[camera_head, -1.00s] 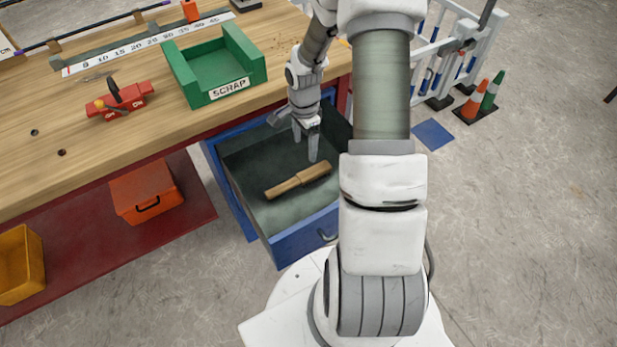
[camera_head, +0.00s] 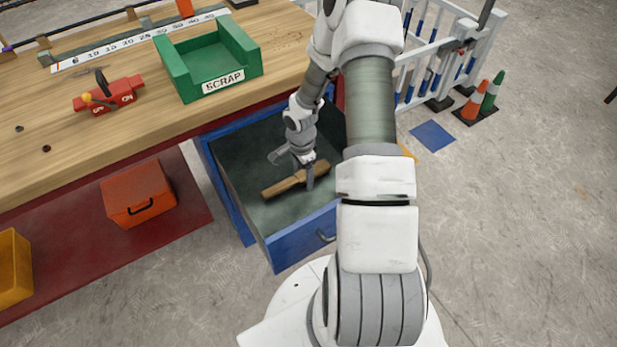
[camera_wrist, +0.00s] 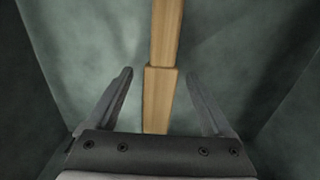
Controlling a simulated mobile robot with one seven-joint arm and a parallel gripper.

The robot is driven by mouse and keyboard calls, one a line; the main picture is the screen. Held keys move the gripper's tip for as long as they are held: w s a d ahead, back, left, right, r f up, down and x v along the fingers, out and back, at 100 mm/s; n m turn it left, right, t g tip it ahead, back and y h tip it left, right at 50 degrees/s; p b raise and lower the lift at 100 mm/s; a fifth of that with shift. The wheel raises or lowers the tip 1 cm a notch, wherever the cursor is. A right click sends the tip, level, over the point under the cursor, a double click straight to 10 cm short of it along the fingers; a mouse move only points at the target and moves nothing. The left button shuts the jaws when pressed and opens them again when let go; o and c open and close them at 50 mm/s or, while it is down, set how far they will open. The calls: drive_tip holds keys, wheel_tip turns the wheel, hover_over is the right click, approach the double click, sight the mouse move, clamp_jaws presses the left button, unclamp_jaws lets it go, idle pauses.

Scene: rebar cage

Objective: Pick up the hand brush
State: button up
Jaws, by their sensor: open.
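The hand brush (camera_head: 283,186) is a long wooden piece with a narrower handle and a wider block. It lies on the floor of the open blue drawer (camera_head: 305,240). In the wrist view the brush (camera_wrist: 163,60) runs up the middle of the picture, and its wider part reaches down between my fingers. My gripper (camera_head: 308,180) is inside the drawer, over the brush, and hides part of it. In the wrist view my gripper (camera_wrist: 160,88) is open, with one finger on each side of the brush and clear gaps between. Its height above the brush is hard to tell.
The wooden workbench (camera_head: 110,120) stands above and left, with a green SCRAP tray (camera_head: 215,80) and a red clamp-like tool (camera_head: 108,95). An orange box (camera_head: 138,193) sits on the lower shelf.

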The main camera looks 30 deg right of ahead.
sight(302, 175)
clamp_jaws()
idle(0.4)
wheel_tip(302, 175, up, 10)
drive_tip(key=p, duration=0.3)
idle(0.4)
